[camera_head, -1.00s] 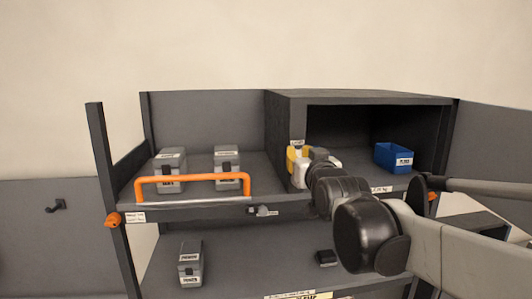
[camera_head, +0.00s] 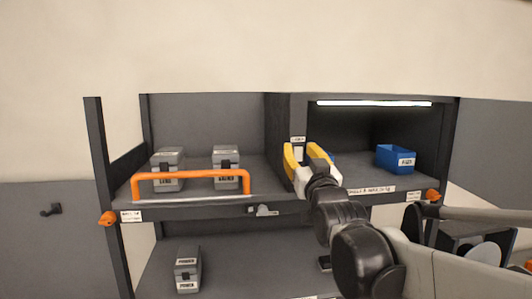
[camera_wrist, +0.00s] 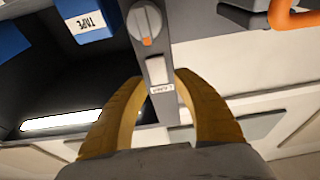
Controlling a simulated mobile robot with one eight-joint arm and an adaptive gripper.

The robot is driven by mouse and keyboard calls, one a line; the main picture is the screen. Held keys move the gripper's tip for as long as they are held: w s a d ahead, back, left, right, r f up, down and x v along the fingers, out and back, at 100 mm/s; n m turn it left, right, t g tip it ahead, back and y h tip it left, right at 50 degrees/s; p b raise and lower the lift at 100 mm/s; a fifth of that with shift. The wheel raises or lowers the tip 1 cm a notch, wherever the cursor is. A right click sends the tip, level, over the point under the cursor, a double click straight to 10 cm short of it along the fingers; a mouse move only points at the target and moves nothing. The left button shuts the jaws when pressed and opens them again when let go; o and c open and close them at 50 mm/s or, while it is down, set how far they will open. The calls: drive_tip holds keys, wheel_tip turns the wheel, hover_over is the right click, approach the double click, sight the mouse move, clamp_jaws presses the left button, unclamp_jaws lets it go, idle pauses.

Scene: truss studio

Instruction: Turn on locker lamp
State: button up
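The locker is the dark open compartment at the right of the upper shelf, and its lamp strip (camera_head: 375,103) glows white under the roof. The lamp also shows lit in the wrist view (camera_wrist: 75,120). A small label (camera_head: 298,139) marks the locker's left post; the wrist view shows this label (camera_wrist: 162,88) and a grey rotary knob (camera_wrist: 145,25) with an orange mark on the same post. My gripper (camera_head: 301,150) is at this post. Its yellow fingers, also in the wrist view (camera_wrist: 158,80), are apart on either side of the post, with the knob beyond their tips. Nothing is held.
An orange handle (camera_head: 190,175) stands at the left shelf front, before two grey cases (camera_head: 168,168) (camera_head: 226,165). Another grey case (camera_head: 186,270) stands on the lower shelf.

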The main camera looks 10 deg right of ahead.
drive_tip(key=shift+w, duration=0.1)
drive_tip(key=v, duration=1.2)
drive_tip(key=s+f+g+b, duration=0.4)
drive_tip(key=f+b, duration=0.6)
drive_tip(key=f, duration=1)
drive_tip(key=s+f+g+b, duration=0.5)
drive_tip(key=s+f+b, duration=0.3)
drive_tip(key=f, duration=1.2)
drive_tip(key=s+f+g+b, duration=0.5)
drive_tip(key=f+b, duration=0.8)
drive_tip(key=f, duration=0.8)
drive_tip(key=shift+s+b, duration=0.35)
drive_tip(key=shift+s, duration=0.25)
